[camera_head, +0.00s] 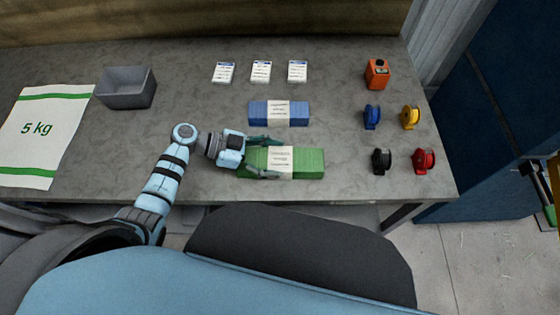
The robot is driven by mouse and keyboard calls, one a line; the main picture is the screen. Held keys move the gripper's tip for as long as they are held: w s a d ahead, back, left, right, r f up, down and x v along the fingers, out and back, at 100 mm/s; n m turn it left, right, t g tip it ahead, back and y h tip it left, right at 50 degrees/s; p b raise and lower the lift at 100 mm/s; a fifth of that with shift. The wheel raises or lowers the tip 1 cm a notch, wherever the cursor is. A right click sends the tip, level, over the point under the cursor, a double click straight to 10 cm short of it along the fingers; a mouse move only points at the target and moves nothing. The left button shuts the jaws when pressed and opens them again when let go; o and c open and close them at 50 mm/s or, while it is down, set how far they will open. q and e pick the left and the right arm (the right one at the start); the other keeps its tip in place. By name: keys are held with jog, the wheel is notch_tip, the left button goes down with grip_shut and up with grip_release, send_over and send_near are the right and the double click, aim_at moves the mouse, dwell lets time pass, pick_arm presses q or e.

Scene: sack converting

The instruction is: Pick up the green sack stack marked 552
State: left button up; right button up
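The green sack stack (309,162) lies on the grey table with a white printed paper band around its middle. The print is too small to read. My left gripper (266,157) comes in from the left at the stack's left end. Its two dark fingers are spread, one along the far side and one over the near part of the stack. I cannot tell whether they touch it. The gripper hides part of the stack's left end. My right gripper is not in view.
A blue banded stack (260,112) lies just behind the green one. Coloured tape reels, including a black one (381,161), and an orange device (377,73) stand at the right. White cards (261,71) lie at the back. A grey bin (126,101) and a 5 kg sack (62,108) are at the left.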

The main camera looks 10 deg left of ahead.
pick_arm(q)
jog(key=c, duration=0.6)
jog(key=shift+r, duration=0.1)
